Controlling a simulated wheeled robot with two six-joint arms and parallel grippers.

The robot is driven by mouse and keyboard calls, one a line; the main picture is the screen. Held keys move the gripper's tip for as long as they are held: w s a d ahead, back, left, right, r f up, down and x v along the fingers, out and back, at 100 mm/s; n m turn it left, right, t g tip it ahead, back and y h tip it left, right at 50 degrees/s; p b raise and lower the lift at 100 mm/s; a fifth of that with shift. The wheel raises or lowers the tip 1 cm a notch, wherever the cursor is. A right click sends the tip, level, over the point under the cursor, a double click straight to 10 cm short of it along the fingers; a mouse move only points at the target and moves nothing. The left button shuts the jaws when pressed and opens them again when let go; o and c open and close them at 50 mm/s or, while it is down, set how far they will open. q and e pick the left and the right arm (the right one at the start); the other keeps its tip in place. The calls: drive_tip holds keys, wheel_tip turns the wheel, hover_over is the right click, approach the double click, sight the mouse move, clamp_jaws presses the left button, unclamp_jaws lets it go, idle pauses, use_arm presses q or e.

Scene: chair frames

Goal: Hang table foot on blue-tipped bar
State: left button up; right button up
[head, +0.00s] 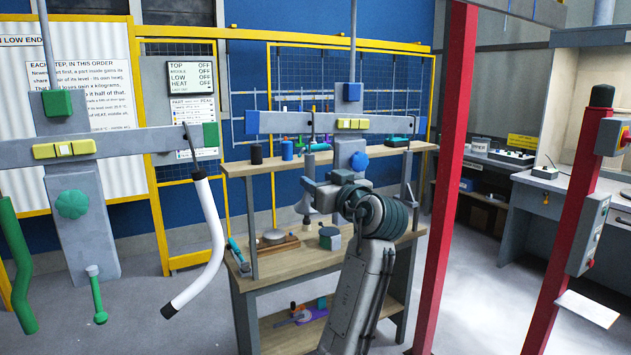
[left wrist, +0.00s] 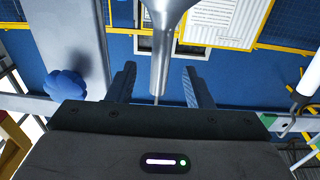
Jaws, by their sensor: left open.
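The blue-tipped bar (head: 290,122) is a grey crossbar with blue ends, on a post with a blue block and a blue knob (head: 359,161). The knob also shows in the left wrist view (left wrist: 65,85). My left gripper (head: 312,188) is open in front of and below the bar, left of the knob. The table foot (head: 306,206), grey metal and flared, is at the gripper; in the left wrist view the foot (left wrist: 163,40) runs between the open fingers (left wrist: 158,88). A thin hook rod goes up to the bar; its exact contact is too small to tell. My right gripper is not in view.
A green-tipped bar (head: 120,142) at left holds a hanging white bent tube (head: 210,235) with black ends. A wooden workbench (head: 290,255) with tools stands behind my arm. A red post (head: 450,170) rises right of it. Open floor shows at right.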

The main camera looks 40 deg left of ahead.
use_arm(q)
drive_tip(key=v, duration=0.4)
drive_tip(key=shift+s+d+b, duration=0.15)
drive_tip(key=shift+d+b, duration=0.1)
drive_tip(key=shift+b, duration=0.1)
drive_tip(key=shift+a, duration=0.1)
idle(0.8)
